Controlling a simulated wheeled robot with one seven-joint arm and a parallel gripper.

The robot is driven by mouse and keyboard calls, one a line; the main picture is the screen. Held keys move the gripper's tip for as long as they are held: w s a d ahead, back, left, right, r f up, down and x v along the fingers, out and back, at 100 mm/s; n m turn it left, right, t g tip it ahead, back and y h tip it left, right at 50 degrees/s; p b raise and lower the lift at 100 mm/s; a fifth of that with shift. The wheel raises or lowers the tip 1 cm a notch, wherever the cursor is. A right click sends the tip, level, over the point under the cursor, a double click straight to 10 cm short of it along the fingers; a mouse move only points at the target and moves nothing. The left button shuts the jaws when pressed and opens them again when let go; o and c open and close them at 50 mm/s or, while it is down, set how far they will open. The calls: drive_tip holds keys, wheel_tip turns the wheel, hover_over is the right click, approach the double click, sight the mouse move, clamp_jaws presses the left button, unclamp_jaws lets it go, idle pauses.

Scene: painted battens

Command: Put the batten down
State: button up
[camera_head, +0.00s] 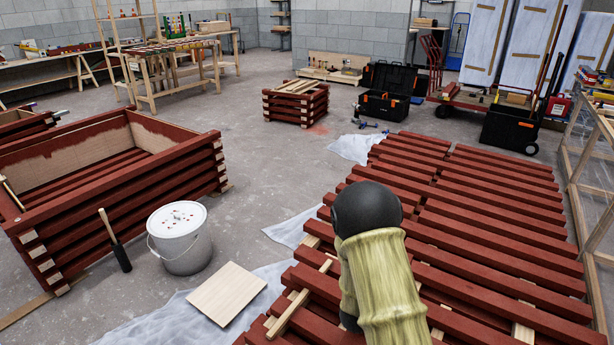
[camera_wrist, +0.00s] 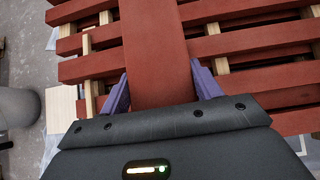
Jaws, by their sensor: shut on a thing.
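My gripper (camera_wrist: 159,68) shows in the wrist view with a purple finger on each side of a red painted batten (camera_wrist: 155,35). It is shut on this batten, which runs away from the palm to the top of the picture. The held batten crosses above a rack of red battens (camera_wrist: 240,48) lying crosswise on pale wooden bearers. I cannot tell whether it touches them. In the head view my sleeved arm is over the near part of the rack of red battens (camera_head: 478,205) and hides the gripper and the held batten.
A white lidded bucket (camera_head: 180,238), a pale board (camera_head: 227,293) and plastic sheeting (camera_head: 150,325) lie left of the rack. A red batten crate (camera_head: 110,190) stands farther left. A wood-framed barrier (camera_head: 597,225) borders the right. Open floor (camera_head: 255,130) lies behind the bucket.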

drive_tip(key=w+a+r+n+t+y, duration=0.1)
drive_tip(key=w+a+r+n+y, duration=0.2)
drive_tip(key=r, duration=0.4)
drive_tip(key=s+r+m+g+h+p, duration=0.1)
drive_tip(key=s+r+m+h+p, duration=0.1)
drive_tip(key=r+p, duration=1)
drive_tip(key=s+r+m+g+h+p, duration=0.2)
drive_tip(key=s+r+p, duration=0.5)
drive_tip(key=r+p, duration=0.6)
drive_tip(key=m+h+p, duration=0.1)
drive_tip(key=m+p, duration=0.1)
drive_tip(key=p, duration=0.8)
drive_tip(key=shift+s+a+r+m+p, duration=0.15)
drive_tip(key=shift+a+m+p, duration=0.15)
drive_tip(key=shift+a+p, duration=0.05)
drive_tip(key=shift+a, duration=0.1)
